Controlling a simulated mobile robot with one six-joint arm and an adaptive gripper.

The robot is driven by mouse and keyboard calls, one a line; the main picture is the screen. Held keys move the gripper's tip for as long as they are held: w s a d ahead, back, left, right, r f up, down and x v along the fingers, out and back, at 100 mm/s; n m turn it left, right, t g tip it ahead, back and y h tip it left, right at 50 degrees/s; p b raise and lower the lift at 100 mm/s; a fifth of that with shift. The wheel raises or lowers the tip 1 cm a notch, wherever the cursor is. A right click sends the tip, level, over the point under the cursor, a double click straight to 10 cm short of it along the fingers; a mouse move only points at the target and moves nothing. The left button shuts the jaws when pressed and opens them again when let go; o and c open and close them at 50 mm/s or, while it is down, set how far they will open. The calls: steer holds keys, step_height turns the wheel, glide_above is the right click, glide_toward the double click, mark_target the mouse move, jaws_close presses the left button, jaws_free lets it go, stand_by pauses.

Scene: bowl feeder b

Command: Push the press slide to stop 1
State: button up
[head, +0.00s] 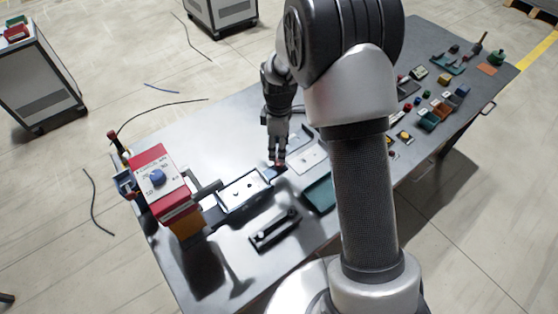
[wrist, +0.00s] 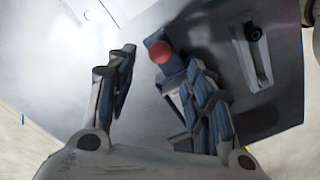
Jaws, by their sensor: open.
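The press (head: 172,188) stands at the left of the table, with a red top, a white label face and a blue knob. A pale slide plate (head: 240,194) in a dark frame lies to its right. A small blue block with a red round knob (head: 280,168) is near the plate's far right end; I cannot tell if it is joined to it. My gripper (head: 277,158) points down over this block. In the wrist view, the open fingers (wrist: 162,68) stand either side of the red knob (wrist: 160,52); contact cannot be told. The stop marks are too small to read.
A dark slotted bar (head: 275,229) lies in front of the slide plate. A green tray (head: 319,194) and a white plate (head: 307,157) lie to the right, partly behind my arm. Several small bins and parts fill the table's far right. The table's back left is clear.

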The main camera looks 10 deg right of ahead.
step_height(320, 180, down, 7)
steer(key=shift+r+b, duration=0.1)
steer(key=shift+b, duration=0.5)
steer(key=shift+c, duration=0.6)
jaws_close()
